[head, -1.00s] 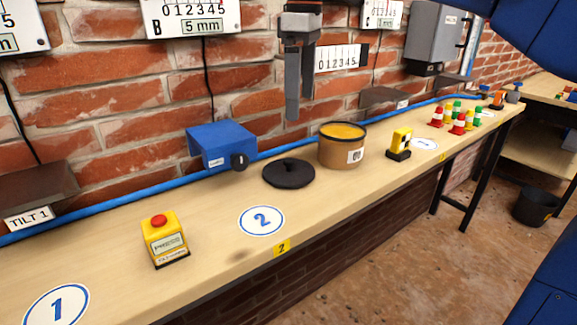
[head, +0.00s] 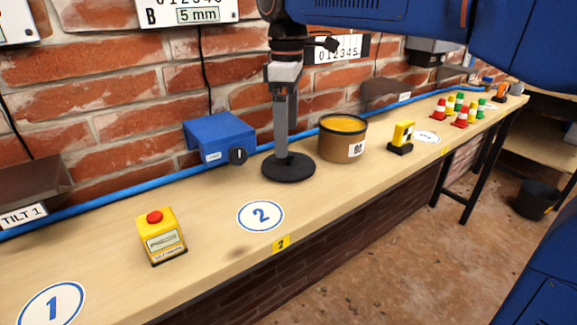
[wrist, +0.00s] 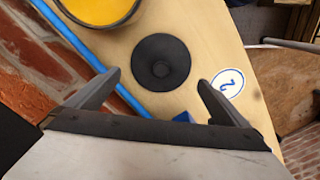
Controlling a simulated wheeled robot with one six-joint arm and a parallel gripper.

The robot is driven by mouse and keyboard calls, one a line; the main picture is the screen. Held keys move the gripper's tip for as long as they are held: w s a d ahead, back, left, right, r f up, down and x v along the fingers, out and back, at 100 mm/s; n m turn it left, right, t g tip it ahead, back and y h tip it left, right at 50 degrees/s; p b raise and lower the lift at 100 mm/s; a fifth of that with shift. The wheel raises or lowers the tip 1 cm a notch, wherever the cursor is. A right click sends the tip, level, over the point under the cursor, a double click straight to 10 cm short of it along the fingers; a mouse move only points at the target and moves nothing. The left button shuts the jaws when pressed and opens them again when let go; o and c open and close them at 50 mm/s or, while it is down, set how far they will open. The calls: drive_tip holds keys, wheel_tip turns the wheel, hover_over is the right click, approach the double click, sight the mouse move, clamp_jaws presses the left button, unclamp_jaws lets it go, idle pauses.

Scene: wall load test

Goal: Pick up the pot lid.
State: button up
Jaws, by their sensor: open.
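The pot lid (head: 303,169) is a dark round disc lying flat on the bench, left of the brown pot (head: 340,147). In the wrist view the lid (wrist: 161,62) shows whole, with a small raised knob in its middle. My gripper (head: 281,152) points down above the lid; in the head view its fingers overlap the lid's middle and hide the knob. In the wrist view my gripper (wrist: 159,78) is open, with one finger on each side and nothing between them. I cannot tell how small the gap to the lid is.
A blue box (head: 220,138) with a black knob stands left of the lid. A yellow box with a red button (head: 160,235) stands nearer. A yellow-black block (head: 401,138) and small cones (head: 460,110) are to the right. A blue hose runs along the brick wall. Bench front is clear.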

sight(289, 161)
drive_tip(key=shift+s+d+f, duration=0.1)
drive_tip(key=shift+d+f, duration=0.05)
drive_tip(key=shift+f, duration=2.85)
drive_tip(key=c, duration=0.8)
drive_tip(key=shift+r, duration=0.15)
